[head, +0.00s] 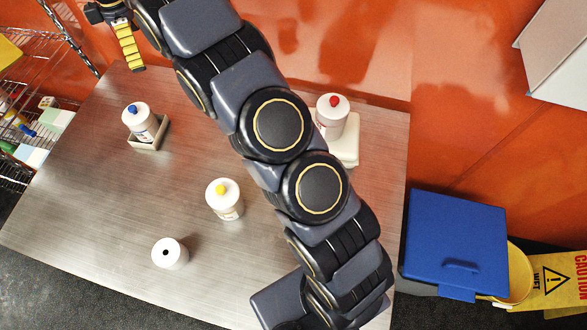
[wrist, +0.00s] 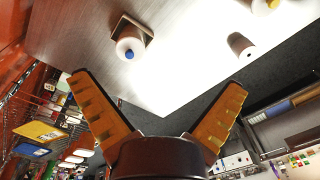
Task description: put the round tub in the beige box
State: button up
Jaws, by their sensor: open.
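Several white round containers stand upright on the steel table, so I cannot tell for sure which is the round tub. A blue-capped one (head: 136,118) stands in a small square beige box (head: 150,142) at the left; the box (wrist: 122,30) also shows in the wrist view. A yellow-capped one (head: 224,199) stands mid-table. A plain white cylinder with a dark centre hole (head: 170,253) stands near the front edge. A red-capped one (head: 332,114) stands at a cream box or block (head: 347,150), partly behind my arm. My gripper (wrist: 158,84) is open and empty beyond the table's far left corner.
My arm crosses the table and hides part of its right side. A wire rack (head: 45,60) stands at the left. A blue bin lid (head: 455,240) and a yellow caution sign (head: 560,282) are right of the table. The left front of the table (head: 90,215) is clear.

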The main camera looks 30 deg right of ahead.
jog(key=s+d+r+m, duration=0.3)
jog(key=s+r+m, duration=0.1)
jog(key=s, duration=0.4)
jog(key=s+d+r+m, duration=0.3)
jog(key=s+d+m, duration=0.1)
jog(key=s, duration=0.4)
jog(key=s+d+f+m, duration=0.1)
jog(key=s+m, duration=0.3)
jog(key=s, duration=0.7)
jog(key=s+d+f+m, duration=0.2)
jog(key=s+m, duration=0.2)
jog(key=s, duration=0.8)
jog(key=shift+f+g, duration=0.25)
jog(key=shift+g, duration=0.15)
